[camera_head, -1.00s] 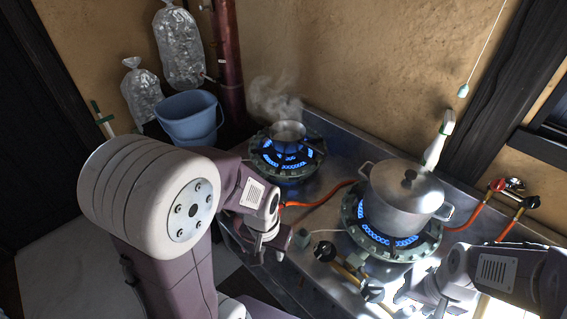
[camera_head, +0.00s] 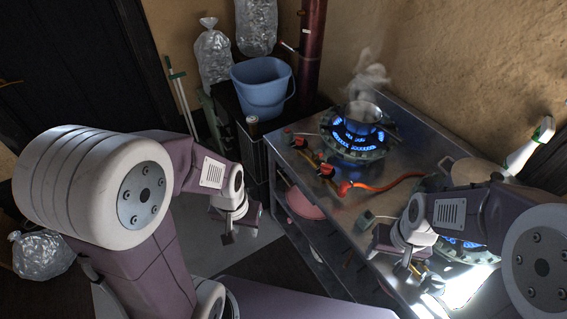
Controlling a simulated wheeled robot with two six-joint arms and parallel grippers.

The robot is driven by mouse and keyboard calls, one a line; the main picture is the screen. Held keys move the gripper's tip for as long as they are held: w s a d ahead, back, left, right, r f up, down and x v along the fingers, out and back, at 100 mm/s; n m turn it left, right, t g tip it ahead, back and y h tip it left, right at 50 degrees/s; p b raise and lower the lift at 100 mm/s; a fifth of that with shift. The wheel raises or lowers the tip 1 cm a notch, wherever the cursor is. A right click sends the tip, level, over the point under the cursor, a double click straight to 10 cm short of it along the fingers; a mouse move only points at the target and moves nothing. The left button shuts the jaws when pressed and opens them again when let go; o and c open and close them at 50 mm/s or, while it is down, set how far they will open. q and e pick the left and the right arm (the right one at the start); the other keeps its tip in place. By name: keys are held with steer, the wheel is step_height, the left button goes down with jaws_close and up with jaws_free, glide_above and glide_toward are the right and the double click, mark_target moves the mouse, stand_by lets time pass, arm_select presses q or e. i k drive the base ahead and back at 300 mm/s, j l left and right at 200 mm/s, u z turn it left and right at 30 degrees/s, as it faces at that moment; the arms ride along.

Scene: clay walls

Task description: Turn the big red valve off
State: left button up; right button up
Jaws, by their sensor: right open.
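Several small red valve fittings sit at the left front of the steel counter. One red knob (camera_head: 326,170) is near the front edge, another red knob (camera_head: 298,141) is farther left and back, and a red fitting (camera_head: 343,188) joins an orange hose. I cannot tell which is the big red valve. My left gripper (camera_head: 228,236) hangs in the air left of the counter, apart from the valves; its jaws are unclear. My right gripper (camera_head: 402,268) is open near the counter's front, to the right of the valves. It touches no valve that I can see.
A lit burner (camera_head: 357,138) carries a steaming small pot (camera_head: 363,112). A second burner with blue flame (camera_head: 460,243) and a large pot (camera_head: 468,170) are partly hidden behind my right arm. A blue bucket (camera_head: 262,88) stands behind left.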

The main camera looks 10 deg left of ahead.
mark_target(326, 168)
steer(key=i+j+z, duration=0.2)
steer(key=i+j, duration=0.25)
steer(key=i+j+z, duration=0.15)
steer(key=i+j, duration=0.25)
steer(key=j, duration=0.2)
